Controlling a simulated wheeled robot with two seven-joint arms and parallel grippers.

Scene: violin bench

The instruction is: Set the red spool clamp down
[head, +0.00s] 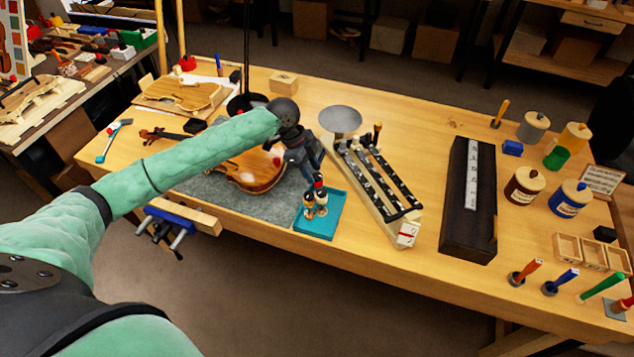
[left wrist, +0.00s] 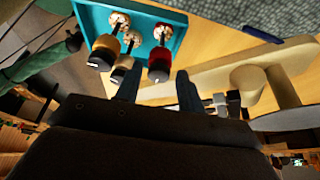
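The red spool clamp (head: 318,183) stands in the blue tray (head: 324,227); it also shows in the left wrist view (left wrist: 160,52), upright with its black end toward me. Two more spool clamps stand close by in the tray, a yellow one (left wrist: 105,48) and a paler one (left wrist: 122,68). My left gripper (head: 313,172) is just above the tray. In the left wrist view its two fingers (left wrist: 158,88) are spread, one on each side of the red clamp's black end, with gaps showing. My right gripper is out of view.
A violin body (head: 252,170) lies on the grey mat (head: 235,203) left of the tray. A slatted wooden rack (head: 377,182) stands close on the right. A round grey disc (head: 340,119) is behind. Bare bench lies between the rack and the dark case (head: 470,200).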

